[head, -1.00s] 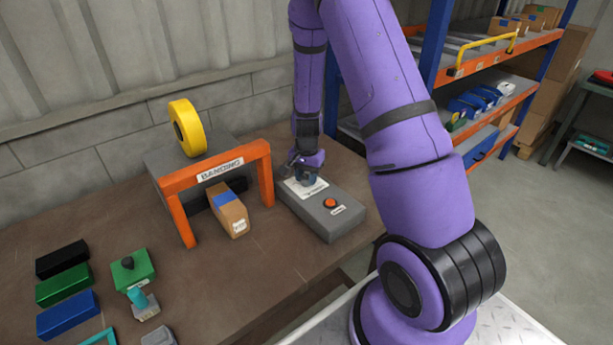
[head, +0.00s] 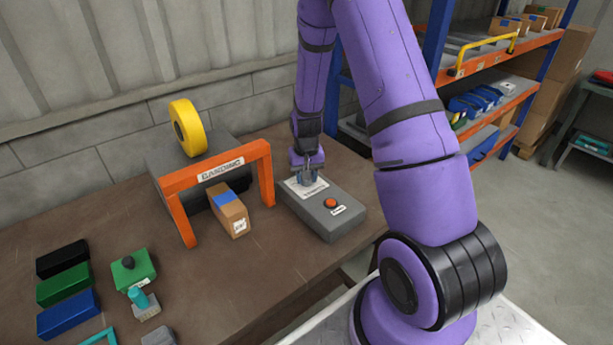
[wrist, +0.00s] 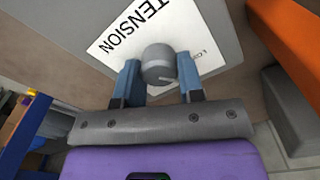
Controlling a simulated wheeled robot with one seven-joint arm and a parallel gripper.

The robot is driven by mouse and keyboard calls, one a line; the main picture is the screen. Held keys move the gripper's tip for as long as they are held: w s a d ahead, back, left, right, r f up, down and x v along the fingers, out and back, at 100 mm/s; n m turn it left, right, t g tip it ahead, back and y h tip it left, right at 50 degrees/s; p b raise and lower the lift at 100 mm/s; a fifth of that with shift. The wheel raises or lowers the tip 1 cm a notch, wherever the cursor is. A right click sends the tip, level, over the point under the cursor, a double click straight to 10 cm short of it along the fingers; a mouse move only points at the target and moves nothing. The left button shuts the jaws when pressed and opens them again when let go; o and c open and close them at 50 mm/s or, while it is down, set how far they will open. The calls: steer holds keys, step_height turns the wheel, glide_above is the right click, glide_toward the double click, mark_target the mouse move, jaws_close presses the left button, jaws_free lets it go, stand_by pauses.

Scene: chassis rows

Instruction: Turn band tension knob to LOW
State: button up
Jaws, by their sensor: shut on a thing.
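The band tension knob (wrist: 158,64) is a grey round knob on a white label (wrist: 118,38) marked TENSION in the wrist view. The label sits on the grey control box (head: 333,222) at the right of the bench. My gripper (wrist: 160,80) is shut on the knob, with one blue-grey finger on each side of it. In the head view my gripper (head: 307,177) points down at the far end of the box and hides the knob. Small print shows beside the knob, but I cannot read it, and I cannot tell the knob's setting.
A red-orange button (head: 331,203) is on the near end of the box. The orange banding arch (head: 264,172) stands just left, with a cardboard box (head: 230,213) under it. A yellow roll (head: 188,128) is behind. Coloured boxes (head: 68,314) lie at the left front.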

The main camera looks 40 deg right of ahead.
steer(key=shift+n, duration=1.5)
steer(key=o, duration=0.9)
step_height(320, 180, up, 11)
steer(key=shift+f, duration=0.1)
